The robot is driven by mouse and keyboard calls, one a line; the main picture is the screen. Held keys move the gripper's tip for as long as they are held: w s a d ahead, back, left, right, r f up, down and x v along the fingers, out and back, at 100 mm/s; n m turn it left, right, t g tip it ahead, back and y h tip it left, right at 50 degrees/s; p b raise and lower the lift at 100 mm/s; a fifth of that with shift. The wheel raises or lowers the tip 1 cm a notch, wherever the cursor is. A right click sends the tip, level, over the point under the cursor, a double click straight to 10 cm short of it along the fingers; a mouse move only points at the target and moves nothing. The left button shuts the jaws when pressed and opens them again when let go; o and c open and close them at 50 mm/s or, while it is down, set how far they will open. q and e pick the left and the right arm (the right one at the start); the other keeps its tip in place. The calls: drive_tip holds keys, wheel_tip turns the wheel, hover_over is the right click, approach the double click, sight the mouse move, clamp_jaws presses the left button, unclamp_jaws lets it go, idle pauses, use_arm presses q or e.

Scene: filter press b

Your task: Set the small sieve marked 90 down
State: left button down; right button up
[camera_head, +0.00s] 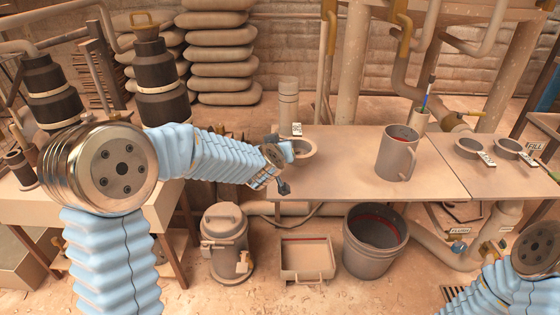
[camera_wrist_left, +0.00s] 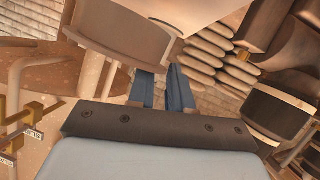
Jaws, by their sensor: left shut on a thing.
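A small round tan sieve (camera_head: 305,150) with a pale tag (camera_head: 297,129) is at the left part of the tan table (camera_head: 340,178). The tag's marking is too small to read. My left gripper (camera_head: 288,151) reaches in from the left and is shut on the sieve's near-left side. I cannot tell whether the sieve touches the tabletop or is just above it. In the left wrist view the two blue fingers (camera_wrist_left: 165,90) are close together, against a large tan surface (camera_wrist_left: 135,35) that I take to be the sieve. My right gripper is not in view; only my right arm shows.
A tan jug (camera_head: 397,153) stands right of the sieve, with clear tabletop between. A tall cylinder (camera_head: 288,103) stands behind the sieve. A bucket (camera_head: 374,243) and a tray (camera_head: 307,260) are on the floor.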

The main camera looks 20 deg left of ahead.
use_arm(q)
drive_tip(key=shift+w+a+f, duration=0.1)
drive_tip(key=shift+w+f, duration=0.15)
drive_tip(key=shift+f, duration=0.1)
wheel_tip(320, 180, down, 4)
drive_tip(key=shift+w+r+b, duration=0.15)
drive_tip(key=shift+r+b, duration=0.1)
drive_tip(key=shift+b, duration=0.55)
drive_tip(key=shift+r, duration=0.1)
drive_tip(key=c, duration=1)
unclamp_jaws()
drive_tip(key=shift+c, duration=0.2)
drive_tip(key=p+v, duration=0.1)
drive_tip(key=v, duration=1)
drive_tip(key=shift+r+p, duration=0.2)
drive_tip(key=shift+p, duration=0.2)
drive_tip(key=shift+s, duration=0.5)
